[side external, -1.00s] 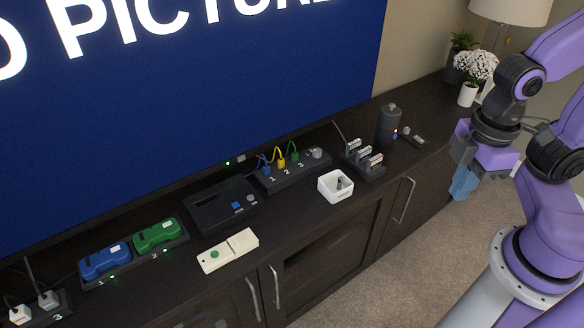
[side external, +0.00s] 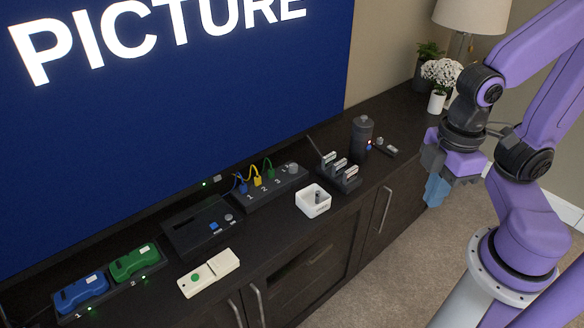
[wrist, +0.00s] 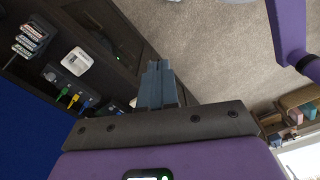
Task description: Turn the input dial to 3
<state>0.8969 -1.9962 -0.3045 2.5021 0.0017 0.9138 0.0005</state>
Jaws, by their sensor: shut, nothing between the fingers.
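The input dial (side external: 293,169) is a small grey round knob on the right end of a black switch box (side external: 247,205). The box is marked 1, 2, 3 and more, with blue, yellow and green cables plugged in along its back. The dial's setting is too small to read. In the wrist view the box (wrist: 78,82) is at left, with the dial (wrist: 50,76) toward its left end. My gripper (side external: 436,191) has blue-grey fingers, shut and empty. It hangs over the carpet in front of the cabinet, well right of the dial, apart from everything. Its fingers also show in the wrist view (wrist: 156,68).
A white open box (side external: 313,208) stands in front of the switch box. A rack of grey cards (side external: 341,180) and a dark cylinder (side external: 361,136) stand to its right. A black device (side external: 195,225) and a cream remote (side external: 209,274) are to its left. The TV shows "PICTURE".

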